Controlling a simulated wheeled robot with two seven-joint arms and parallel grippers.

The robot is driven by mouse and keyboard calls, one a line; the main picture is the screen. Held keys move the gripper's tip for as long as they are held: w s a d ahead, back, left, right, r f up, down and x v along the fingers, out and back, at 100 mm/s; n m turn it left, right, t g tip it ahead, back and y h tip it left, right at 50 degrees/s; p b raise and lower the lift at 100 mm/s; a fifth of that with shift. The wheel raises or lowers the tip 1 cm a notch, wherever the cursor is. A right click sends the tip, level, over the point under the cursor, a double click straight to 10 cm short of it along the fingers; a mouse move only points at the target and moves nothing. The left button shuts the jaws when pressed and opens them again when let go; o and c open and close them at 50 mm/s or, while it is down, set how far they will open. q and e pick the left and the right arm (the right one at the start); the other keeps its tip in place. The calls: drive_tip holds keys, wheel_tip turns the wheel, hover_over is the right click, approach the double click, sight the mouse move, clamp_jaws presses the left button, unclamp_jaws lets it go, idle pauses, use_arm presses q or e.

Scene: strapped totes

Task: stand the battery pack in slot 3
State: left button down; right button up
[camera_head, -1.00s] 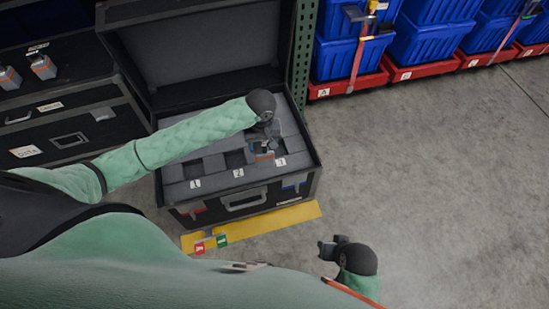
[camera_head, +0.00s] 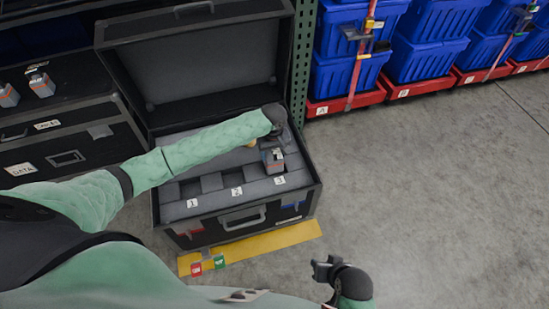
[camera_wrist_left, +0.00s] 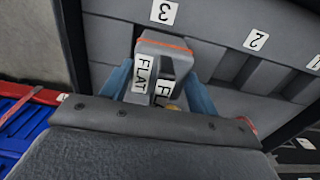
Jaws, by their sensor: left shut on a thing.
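The battery pack (camera_head: 273,158) is grey with an orange line and FLAT lettering. My left gripper (camera_head: 272,142) is shut on it, and the blue fingers flank the pack (camera_wrist_left: 165,45) in the left wrist view. The pack is upright, in line with the label 3 (camera_head: 280,180) of the open black case (camera_head: 255,228). I cannot tell whether its lower end is above slot 3 or inside it; the pack and gripper hide that slot. Slots 1 and 2 beside labels 1 and 2 (camera_head: 237,191) look empty. My right gripper (camera_head: 322,270) is low over the floor, away from the case; its jaw state is unclear.
The case's raised lid (camera_head: 205,65) stands behind the slots. More grey packs (camera_head: 41,84) sit on a dark case at the left. Blue totes (camera_head: 345,75) on red bases stand at the back right. The floor on the right is clear.

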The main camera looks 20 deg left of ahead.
use_arm(q)
drive_tip(key=shift+w+f, duration=0.4)
drive_tip(key=shift+w, duration=0.25)
wheel_tip(320, 180, down, 3)
drive_tip(key=shift+f, duration=0.45)
use_arm(e)
drive_tip(key=shift+r, duration=0.55)
drive_tip(key=shift+s, duration=0.1)
use_arm(q)
drive_tip(key=shift+c, duration=2.1)
unclamp_jaws()
drive_tip(key=shift+f, duration=0.1)
use_arm(e)
drive_tip(key=shift+d+r, duration=0.1)
drive_tip(key=shift+r, duration=0.1)
drive_tip(key=shift+f, duration=0.1)
